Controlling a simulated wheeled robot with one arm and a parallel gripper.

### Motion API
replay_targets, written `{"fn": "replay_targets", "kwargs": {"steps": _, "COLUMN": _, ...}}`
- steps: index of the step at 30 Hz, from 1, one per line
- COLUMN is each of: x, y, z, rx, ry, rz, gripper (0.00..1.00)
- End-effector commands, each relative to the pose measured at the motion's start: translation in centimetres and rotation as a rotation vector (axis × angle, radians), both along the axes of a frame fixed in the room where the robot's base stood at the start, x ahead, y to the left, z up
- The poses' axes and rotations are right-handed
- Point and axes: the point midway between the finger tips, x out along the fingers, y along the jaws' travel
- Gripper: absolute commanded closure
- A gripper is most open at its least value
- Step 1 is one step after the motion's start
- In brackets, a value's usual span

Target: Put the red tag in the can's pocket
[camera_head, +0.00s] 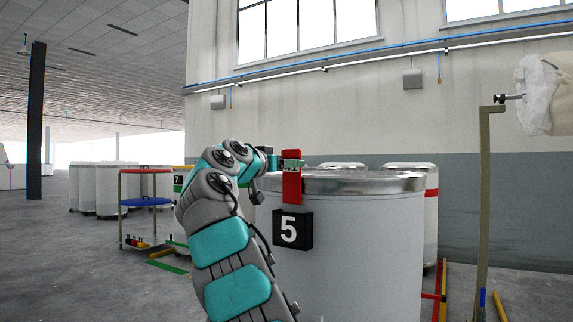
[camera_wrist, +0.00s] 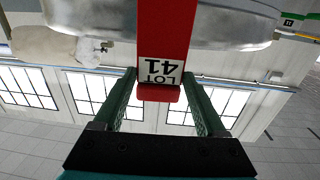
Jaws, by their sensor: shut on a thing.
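The red tag (camera_head: 292,186) is upright at the near rim of the large pale can (camera_head: 350,250). My gripper (camera_head: 290,164) is shut on the tag's upper part. In the wrist view the tag (camera_wrist: 167,30), with a white "LOT 41" label, stands between the two green fingers of my gripper (camera_wrist: 159,78). The black plate (camera_head: 292,230) with a white 5 sits on the can's front, and the tag's lower end shows just above it. The plate has some thickness; its top opening, if any, cannot be made out. I cannot tell whether the tag touches the can.
Other pale cans (camera_head: 410,172) stand behind this one by the wall. A small stand with red and blue shelves (camera_head: 145,202) is at the left. A post (camera_head: 484,210) stands at the right, beside yellow and red floor bars (camera_head: 443,290). Open floor lies at the left.

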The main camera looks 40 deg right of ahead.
Motion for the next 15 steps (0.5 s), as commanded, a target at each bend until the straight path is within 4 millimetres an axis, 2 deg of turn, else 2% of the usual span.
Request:
{"fn": "replay_targets", "kwargs": {"steps": 3, "x": 0.0, "y": 0.0, "z": -1.3, "rx": 0.000, "ry": 0.000, "rz": 0.000, "gripper": 0.81}}
{"fn": "replay_targets", "kwargs": {"steps": 15, "x": 0.0, "y": -0.1, "z": -3.6, "rx": 0.001, "ry": 0.001, "rz": -0.001, "gripper": 0.81}}
